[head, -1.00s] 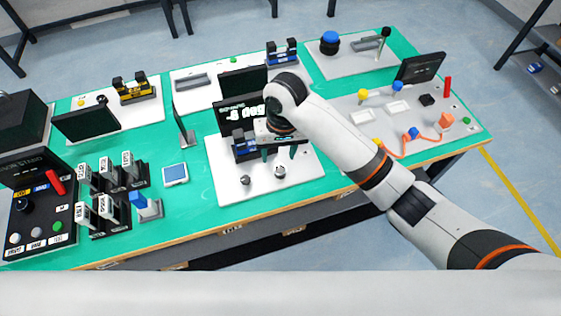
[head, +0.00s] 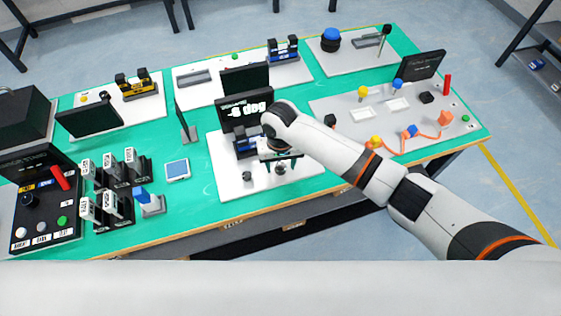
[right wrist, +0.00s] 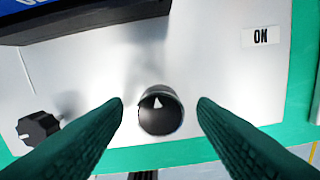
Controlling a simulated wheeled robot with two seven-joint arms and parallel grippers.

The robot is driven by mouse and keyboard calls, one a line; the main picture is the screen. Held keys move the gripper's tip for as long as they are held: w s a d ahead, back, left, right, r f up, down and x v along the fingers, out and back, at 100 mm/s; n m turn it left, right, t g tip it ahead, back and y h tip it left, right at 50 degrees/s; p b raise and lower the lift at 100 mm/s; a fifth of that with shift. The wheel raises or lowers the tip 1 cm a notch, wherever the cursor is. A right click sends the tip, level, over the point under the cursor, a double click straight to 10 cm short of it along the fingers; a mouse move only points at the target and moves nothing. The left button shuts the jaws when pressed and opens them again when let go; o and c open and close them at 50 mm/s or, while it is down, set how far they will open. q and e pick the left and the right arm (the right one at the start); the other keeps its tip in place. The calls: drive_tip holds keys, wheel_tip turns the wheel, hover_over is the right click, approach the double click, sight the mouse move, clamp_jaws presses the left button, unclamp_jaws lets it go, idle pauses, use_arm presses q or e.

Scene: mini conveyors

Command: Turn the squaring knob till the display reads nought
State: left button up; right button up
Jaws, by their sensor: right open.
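My right gripper (head: 281,160) is open above the front of the white panel (head: 228,184) at the middle of the table. In the right wrist view its dark green fingers (right wrist: 161,104) stand apart on either side of a round dark knob (right wrist: 160,116) with a white triangle mark. I cannot see either finger touching it. A second, black ribbed knob (right wrist: 38,130) sits to its left; it also shows in the head view (head: 247,176). The black display (head: 232,123) behind reads a small negative number in "deg", which looks like -8 or -6. My left gripper is out of view.
A blue and black device (head: 243,146) stands behind the knobs. Orange cable parts (head: 445,119) lie to the right.

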drive_tip(key=shift+f, duration=0.2)
drive_tip(key=c, duration=1)
drive_tip(key=shift+o, duration=0.2)
drive_tip(key=shift+r, duration=0.1)
